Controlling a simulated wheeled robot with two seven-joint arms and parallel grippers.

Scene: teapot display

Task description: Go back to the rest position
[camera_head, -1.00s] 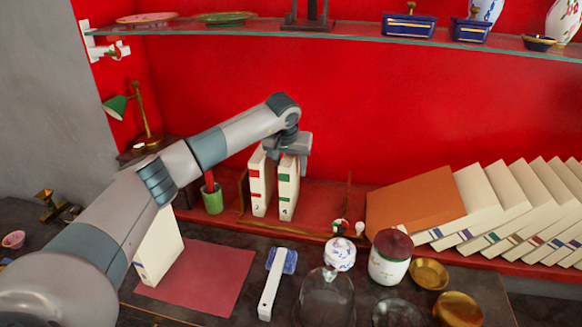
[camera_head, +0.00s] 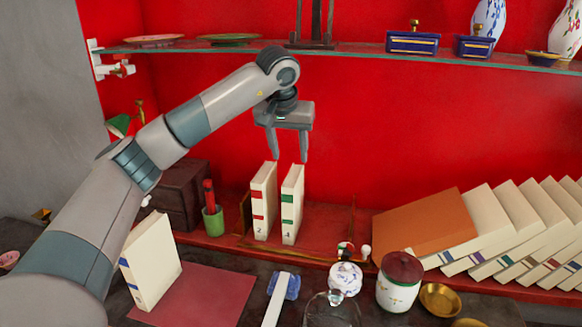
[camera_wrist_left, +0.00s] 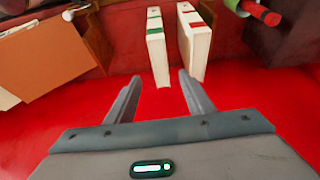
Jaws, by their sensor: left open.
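My left gripper (camera_head: 289,159) hangs open and empty above two upright white books on the red shelf. Its fingers point down, with a gap between them and the book tops. The book with red labels (camera_head: 263,203) stands left and the book with green labels (camera_head: 291,206) stands right, a little apart. In the left wrist view the open fingers (camera_wrist_left: 159,84) show below the green-labelled book (camera_wrist_left: 157,47) and the red-labelled book (camera_wrist_left: 194,42), touching neither. My right gripper is not in view.
A glass shelf (camera_head: 340,50) with plates, boxes and vases runs above. A white book (camera_head: 152,262) stands by a red mat (camera_head: 205,297) at left. A green cup (camera_head: 213,222) stands left of the books. Leaning books (camera_head: 500,225) fill the right. A lidded jar (camera_head: 399,288) stands in front.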

